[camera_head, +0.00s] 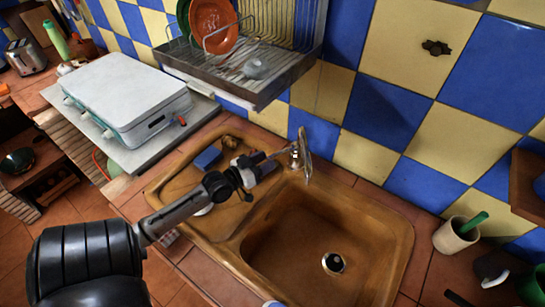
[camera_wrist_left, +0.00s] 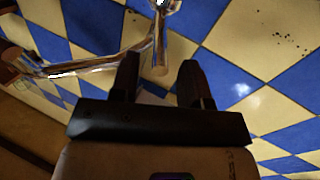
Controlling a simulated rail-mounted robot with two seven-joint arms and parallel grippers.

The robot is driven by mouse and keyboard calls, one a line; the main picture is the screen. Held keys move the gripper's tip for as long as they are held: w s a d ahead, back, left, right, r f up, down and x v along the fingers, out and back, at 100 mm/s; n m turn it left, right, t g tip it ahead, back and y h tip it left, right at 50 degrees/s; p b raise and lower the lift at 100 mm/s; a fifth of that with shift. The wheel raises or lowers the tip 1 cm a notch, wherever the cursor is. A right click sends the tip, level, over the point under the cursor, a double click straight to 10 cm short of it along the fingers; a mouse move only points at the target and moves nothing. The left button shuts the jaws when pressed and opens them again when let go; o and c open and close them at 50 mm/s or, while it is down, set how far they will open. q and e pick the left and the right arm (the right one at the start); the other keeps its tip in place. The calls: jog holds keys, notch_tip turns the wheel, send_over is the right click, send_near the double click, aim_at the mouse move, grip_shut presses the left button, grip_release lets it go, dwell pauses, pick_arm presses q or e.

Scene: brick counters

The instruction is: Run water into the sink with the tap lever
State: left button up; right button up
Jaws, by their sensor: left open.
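The chrome tap (camera_head: 301,152) stands at the back edge of the brown sink (camera_head: 398,235), by the tiled wall. No water stream shows in the basin. My left gripper (camera_head: 262,162) reaches over the sink from the left and is close to the tap, on its left side. In the left wrist view my left gripper (camera_wrist_left: 158,72) is open, with the tap (camera_wrist_left: 160,42) just beyond and between its fingers. The spout runs off to the left there. The lever at the top is partly cut off, and I cannot tell whether a finger touches the tap. My right gripper is out of view.
A dish rack (camera_head: 270,75) with plates hangs on the wall above the sink's left side. A blue sponge (camera_head: 207,158) lies on the drainboard. A white lidded stove (camera_head: 120,95) stands left. A cup (camera_head: 455,236) with a green item stands right of the sink.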

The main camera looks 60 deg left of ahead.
aim_at(272, 155)
pick_arm(q)
jog(key=shift+w+a, duration=0.2)
jog(key=shift+w, duration=1.4)
grip_shut()
